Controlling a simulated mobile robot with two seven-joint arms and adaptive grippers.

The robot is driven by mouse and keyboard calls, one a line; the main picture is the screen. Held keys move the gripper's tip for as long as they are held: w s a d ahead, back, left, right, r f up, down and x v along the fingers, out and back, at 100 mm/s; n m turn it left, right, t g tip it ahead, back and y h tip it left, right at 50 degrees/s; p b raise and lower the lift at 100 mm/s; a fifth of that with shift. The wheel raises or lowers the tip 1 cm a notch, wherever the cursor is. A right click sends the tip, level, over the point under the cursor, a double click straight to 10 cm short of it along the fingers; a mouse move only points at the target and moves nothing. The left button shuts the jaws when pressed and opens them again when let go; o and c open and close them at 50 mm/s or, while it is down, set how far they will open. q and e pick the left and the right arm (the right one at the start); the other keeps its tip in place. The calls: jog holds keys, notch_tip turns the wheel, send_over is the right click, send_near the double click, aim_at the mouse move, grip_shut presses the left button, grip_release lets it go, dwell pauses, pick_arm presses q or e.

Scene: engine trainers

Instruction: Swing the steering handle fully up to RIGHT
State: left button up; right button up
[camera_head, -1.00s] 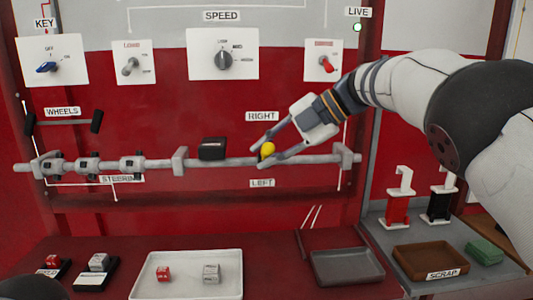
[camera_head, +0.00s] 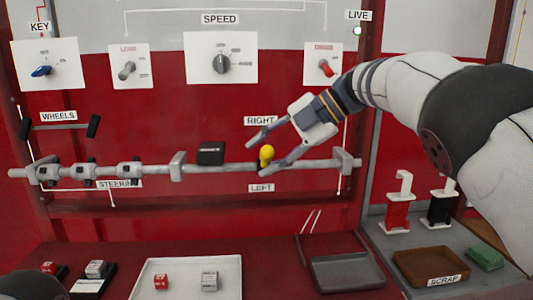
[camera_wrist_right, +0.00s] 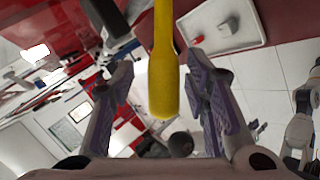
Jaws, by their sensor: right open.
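The steering handle is a yellow knobbed lever (camera_head: 267,154) on the grey horizontal steering shaft (camera_head: 222,166), between the RIGHT label (camera_head: 260,121) above and the LEFT label (camera_head: 261,188) below. In the head view it stands slightly up from the shaft. My right gripper (camera_head: 262,151) is open, its fingers on either side of the yellow handle. In the right wrist view the yellow handle (camera_wrist_right: 163,80) hangs between the two spread fingers (camera_wrist_right: 163,95), with a gap on each side. My left gripper is not in view.
A black box (camera_head: 211,152) sits on the shaft left of the handle. Switches and the SPEED dial (camera_head: 221,63) are on the panel above. Below are a white tray (camera_head: 190,264), a dark grey tray (camera_head: 345,270) and a brown SCRAP tray (camera_head: 430,262).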

jog(key=v, duration=1.2)
jog(key=shift+f, duration=0.1)
